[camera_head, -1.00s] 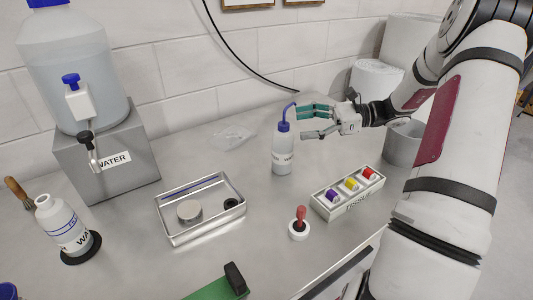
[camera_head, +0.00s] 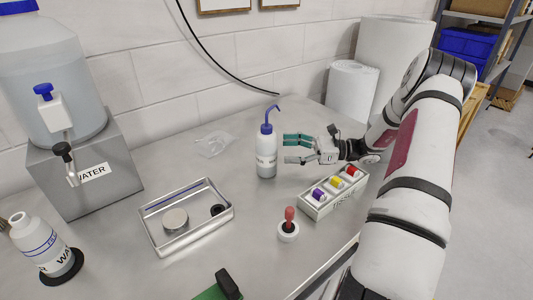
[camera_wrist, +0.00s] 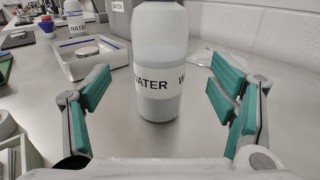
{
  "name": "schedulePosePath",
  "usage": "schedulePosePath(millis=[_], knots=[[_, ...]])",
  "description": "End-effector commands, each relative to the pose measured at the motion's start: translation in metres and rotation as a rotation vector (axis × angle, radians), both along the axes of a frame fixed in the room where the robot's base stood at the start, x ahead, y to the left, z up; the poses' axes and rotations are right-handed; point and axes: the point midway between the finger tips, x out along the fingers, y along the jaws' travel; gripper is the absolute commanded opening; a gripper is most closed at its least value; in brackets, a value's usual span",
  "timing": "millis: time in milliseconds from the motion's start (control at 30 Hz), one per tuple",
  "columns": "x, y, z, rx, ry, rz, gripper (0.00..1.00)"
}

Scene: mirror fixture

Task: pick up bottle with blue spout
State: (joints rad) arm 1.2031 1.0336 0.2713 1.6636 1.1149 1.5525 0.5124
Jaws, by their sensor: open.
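The bottle with the blue spout (camera_head: 266,152) stands upright on the metal counter. It is white and translucent with a blue cap and a bent blue tube. In the wrist view its labelled body (camera_wrist: 160,60) stands ahead, between the two green-padded fingers; its cap is out of frame there. My gripper (camera_head: 286,149) is open and empty, just right of the bottle at about mid-body height, with the fingers pointing at it. In the wrist view my gripper (camera_wrist: 160,98) shows a gap on both sides of the bottle.
A box with coloured rolls (camera_head: 334,192) and a red-handled stamp (camera_head: 288,226) stand in front of my gripper. A metal tray (camera_head: 187,217) lies to the left. A water dispenser (camera_head: 85,165) stands far left.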

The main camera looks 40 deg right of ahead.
Motion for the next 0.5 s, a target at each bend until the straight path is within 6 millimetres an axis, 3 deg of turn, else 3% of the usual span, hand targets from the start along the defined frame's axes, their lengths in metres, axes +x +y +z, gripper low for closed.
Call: schedulePosePath(millis=[300, 500], knots=[[0.032, 0.043, 0.002, 0.000, 0.000, 0.004, 0.78], [0.043, 0.056, 0.001, -0.001, 0.000, 0.002, 0.78]])
